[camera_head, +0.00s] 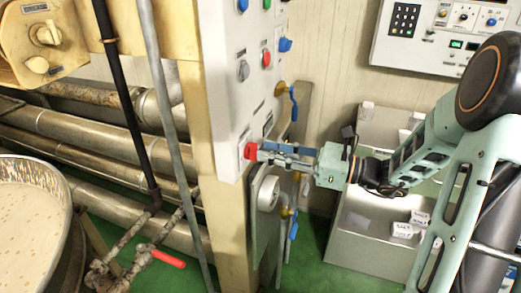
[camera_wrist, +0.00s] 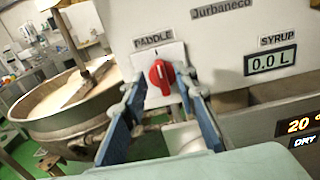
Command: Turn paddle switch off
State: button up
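The paddle switch is a red rotary knob (camera_wrist: 161,77) under a "PADDLE" label (camera_wrist: 154,40) on a pale control panel (camera_wrist: 215,50). Its ridge looks close to upright, tilted slightly, in the wrist view. In the head view the red knob (camera_head: 250,152) sits low on the panel's edge (camera_head: 222,110). My gripper (camera_wrist: 163,80) is open, with one blue finger on each side of the knob. A gap shows between the knob and each finger. In the head view my gripper (camera_head: 266,152) reaches the knob from the right, and its fingers partly hide the panel there.
A "SYRUP" display (camera_wrist: 270,62) reading 0.0 L is right of the knob. A large kettle (camera_head: 62,205) of pale mix stands at the left. Blue-handled valves (camera_head: 293,103) and a round white fitting (camera_head: 268,194) are close to my gripper. A metal bin (camera_head: 365,240) stands below my arm.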

aim_at(253, 152)
jog(key=shift+x, duration=1.6)
grip_shut()
